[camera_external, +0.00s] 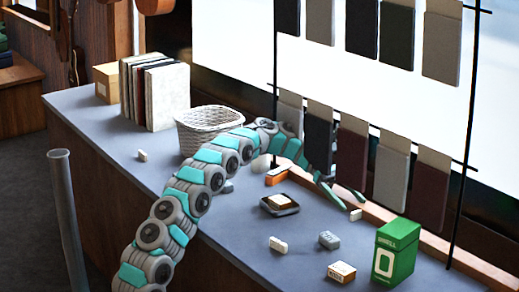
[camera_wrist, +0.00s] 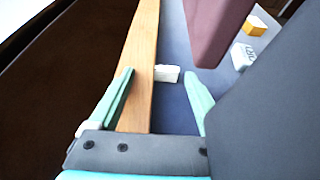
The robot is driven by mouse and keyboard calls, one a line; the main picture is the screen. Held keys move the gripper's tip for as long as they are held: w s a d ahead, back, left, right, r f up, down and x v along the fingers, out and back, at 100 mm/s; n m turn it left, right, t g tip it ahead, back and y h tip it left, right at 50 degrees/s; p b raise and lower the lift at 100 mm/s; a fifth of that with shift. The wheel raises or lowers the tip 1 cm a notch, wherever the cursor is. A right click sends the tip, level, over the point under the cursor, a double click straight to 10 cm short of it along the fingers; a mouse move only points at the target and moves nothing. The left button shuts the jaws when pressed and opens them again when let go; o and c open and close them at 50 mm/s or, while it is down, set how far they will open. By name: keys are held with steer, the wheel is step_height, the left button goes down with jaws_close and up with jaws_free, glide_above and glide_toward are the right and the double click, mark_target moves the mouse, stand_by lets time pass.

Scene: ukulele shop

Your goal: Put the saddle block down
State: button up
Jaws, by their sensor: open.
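A small white block (camera_external: 356,215), which looks like the saddle block, lies on the grey counter beside the wooden window ledge. In the wrist view the same block (camera_wrist: 167,74) shows just beyond and between my fingertips, against the edge of the wooden strip. My gripper (camera_external: 353,204) is open, pointing down at the block, with a teal finger on each side in the wrist view (camera_wrist: 160,80). A gap shows between the block and the right finger. I cannot tell whether the left finger touches it.
A green box (camera_external: 397,252), a grey block (camera_external: 330,240), a white block (camera_external: 278,244) and a yellowish box (camera_external: 341,271) stand nearby. A dark tray (camera_external: 291,211) holds a small block. Hanging sleeves (camera_external: 391,178) crowd my gripper by the window. A wicker basket (camera_external: 208,130) stands further left.

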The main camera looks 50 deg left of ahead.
steer(key=shift+v, duration=1.5)
steer(key=shift+r, duration=0.1)
steer(key=shift+r, duration=2.55)
steer(key=s+d+r+m+g+y, duration=0.1)
steer(key=s+d+r+m+y, duration=0.15)
steer(key=s, duration=0.35)
steer(key=s+d+r+m+y, duration=0.1)
steer(key=s+d+m, duration=0.2)
steer(key=s, duration=0.3)
steer(key=s+a+f+m+g+y, duration=0.15)
steer(key=s+m+y, duration=0.25)
steer(key=s, duration=1)
steer(key=s+a+m+t+y, duration=0.1)
steer(key=s+a+m+y, duration=0.3)
steer(key=s, duration=1)
steer(key=s+a+f+m+y, duration=0.2)
steer(key=s+a+m, duration=0.3)
steer(key=s, duration=0.6)
step_height(320, 180, down, 18)
steer(key=shift+w, duration=0.25)
